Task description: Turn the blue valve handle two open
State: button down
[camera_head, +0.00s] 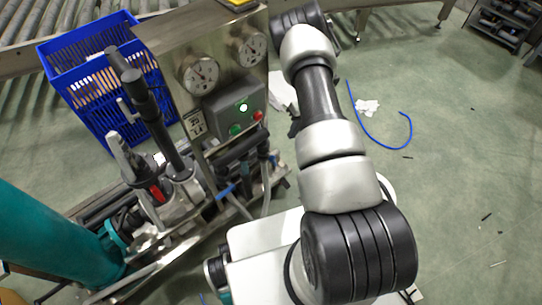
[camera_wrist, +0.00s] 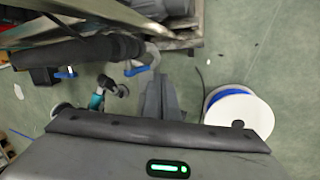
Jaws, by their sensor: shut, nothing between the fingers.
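A blue valve handle (camera_wrist: 138,69) shows in the wrist view, just up and left of my gripper, at the end of dark pipework. A second blue handle (camera_wrist: 66,73) sits further left under the dark pipe. I cannot tell which is number two. My gripper (camera_wrist: 160,84) is shut and empty; its tips appear close to the nearer handle, with no contact clear. In the head view a blue handle (camera_head: 227,190) shows low on the steel machine, below the dark pipes. My gripper is not clearly visible there, mostly hidden by my arm.
The steel machine (camera_head: 165,40) carries gauges and a button box (camera_head: 236,109). A blue crate (camera_head: 95,80) stands behind it. A teal cylinder (camera_head: 50,245) is at left. In the wrist view a white-and-blue reel (camera_wrist: 240,110) lies right. Open floor is right.

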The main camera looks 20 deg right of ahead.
aim_at(272, 160)
jog(key=s+a+f+b, duration=0.1)
jog(key=a+f, duration=0.1)
jog(key=f, duration=0.3)
jog(key=s+a+f+n+b, duration=0.1)
jog(key=a+f+b, duration=0.1)
jog(key=f, duration=0.3)
jog(key=shift+s+a+f+g, duration=0.15)
jog(key=shift+a+f+g, duration=0.2)
jog(key=shift+a, duration=0.35)
jog(key=shift+s+a+f+b, duration=0.1)
jog(key=shift+a+f+b, duration=0.15)
jog(key=shift+f+b, duration=0.2)
